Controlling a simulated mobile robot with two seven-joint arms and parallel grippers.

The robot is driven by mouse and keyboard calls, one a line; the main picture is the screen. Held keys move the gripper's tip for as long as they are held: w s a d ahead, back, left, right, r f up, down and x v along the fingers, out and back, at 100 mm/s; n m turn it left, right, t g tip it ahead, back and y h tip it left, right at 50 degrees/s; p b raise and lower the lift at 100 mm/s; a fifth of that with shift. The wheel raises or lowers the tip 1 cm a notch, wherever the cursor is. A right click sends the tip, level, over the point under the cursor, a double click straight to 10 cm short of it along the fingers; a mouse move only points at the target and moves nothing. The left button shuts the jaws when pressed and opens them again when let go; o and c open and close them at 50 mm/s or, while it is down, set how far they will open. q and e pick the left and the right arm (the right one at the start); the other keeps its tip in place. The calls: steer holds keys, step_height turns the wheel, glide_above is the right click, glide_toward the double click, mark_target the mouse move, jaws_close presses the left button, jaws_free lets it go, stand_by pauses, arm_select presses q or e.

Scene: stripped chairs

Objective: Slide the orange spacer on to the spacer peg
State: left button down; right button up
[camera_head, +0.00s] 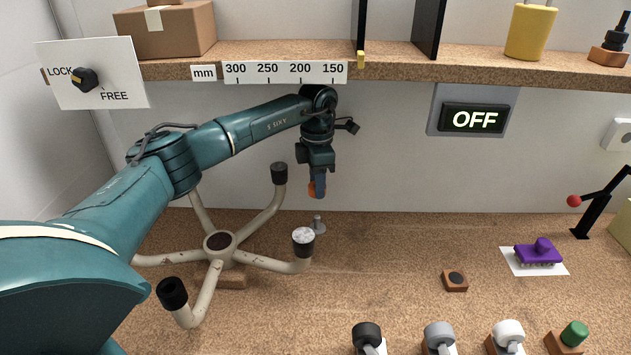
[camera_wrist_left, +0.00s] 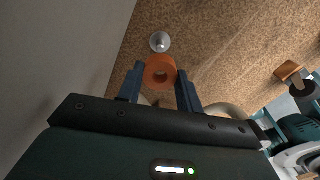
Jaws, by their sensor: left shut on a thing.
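My left gripper (camera_head: 318,190) hangs pointing down over the back of the bench. It is shut on the orange spacer (camera_head: 311,188), a ring held between the two blue fingers in the left wrist view (camera_wrist_left: 160,71). The spacer peg (camera_head: 318,224) is a short metal post on a round base on the bench. In the wrist view the peg (camera_wrist_left: 160,41) shows just beyond the spacer, not inside its hole. In the head view the spacer is above the peg, apart from it. My right gripper is not in view.
A five-armed chair base (camera_head: 219,243) with dark castor ends stands left of the peg, one arm end (camera_head: 303,241) close to it. A shelf (camera_head: 400,64) with a ruler (camera_head: 285,72) runs above. The bench right of the peg is clear up to a small brown block (camera_head: 455,280).

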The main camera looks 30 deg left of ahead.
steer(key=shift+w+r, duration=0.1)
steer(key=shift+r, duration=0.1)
arm_select(q)
steer(key=shift+f, duration=0.35)
steer(key=shift+f+b, duration=0.45)
steer(key=shift+f, duration=0.25)
step_height(320, 180, down, 2)
steer(key=shift+f+b, duration=0.25)
steer(key=shift+b, duration=0.5)
steer(key=shift+f, duration=0.55)
steer(key=shift+f+b, duration=0.1)
steer(key=shift+b, duration=0.2)
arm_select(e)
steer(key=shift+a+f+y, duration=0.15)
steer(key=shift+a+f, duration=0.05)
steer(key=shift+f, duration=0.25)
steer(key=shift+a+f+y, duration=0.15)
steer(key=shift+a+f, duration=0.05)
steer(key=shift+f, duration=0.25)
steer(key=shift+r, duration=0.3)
arm_select(q)
steer(key=shift+f, duration=0.15)
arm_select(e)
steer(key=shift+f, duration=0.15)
